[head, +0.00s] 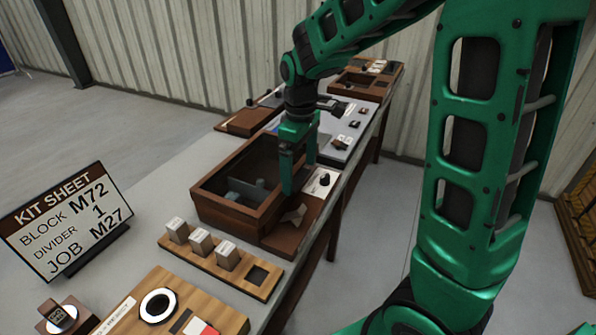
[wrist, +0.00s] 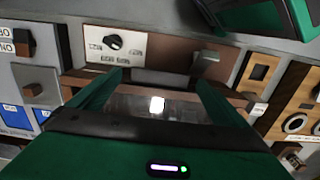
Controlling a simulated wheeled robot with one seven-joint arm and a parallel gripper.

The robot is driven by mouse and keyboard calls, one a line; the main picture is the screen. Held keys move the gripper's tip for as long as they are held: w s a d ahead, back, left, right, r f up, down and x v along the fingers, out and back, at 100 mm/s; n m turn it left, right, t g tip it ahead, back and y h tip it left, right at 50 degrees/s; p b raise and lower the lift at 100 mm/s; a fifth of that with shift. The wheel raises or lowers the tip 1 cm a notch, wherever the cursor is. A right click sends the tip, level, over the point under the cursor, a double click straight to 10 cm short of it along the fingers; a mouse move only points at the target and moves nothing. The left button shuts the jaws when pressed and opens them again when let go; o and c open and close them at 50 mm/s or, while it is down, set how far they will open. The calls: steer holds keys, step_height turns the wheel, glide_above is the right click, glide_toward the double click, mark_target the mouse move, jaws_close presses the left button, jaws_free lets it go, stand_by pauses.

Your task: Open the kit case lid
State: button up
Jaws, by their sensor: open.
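The kit case (head: 222,206) is a brown wooden box on the bench in the head view. Its dark inside shows grey pieces, and I cannot tell whether a clear lid covers it. My gripper (head: 299,172) is open and points down at the case's right side, partly hiding it. In the wrist view my gripper (wrist: 155,88) has its two green fingers apart, with a dark glossy surface and a bright reflection between them. Whether the fingers touch the case is unclear.
A pale panel with a black knob (head: 322,183) lies right of the case. A wooden rack (head: 217,266) with several grey blocks stands in front. The kit sheet sign (head: 68,220) stands at left, reading block M72, divider 1, job M27. Bare bench (head: 150,192) lies left of the case.

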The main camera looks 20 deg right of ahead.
steer(key=shift+f, duration=0.5)
steer(key=c, duration=1.5)
steer(key=shift+d+r, duration=0.1)
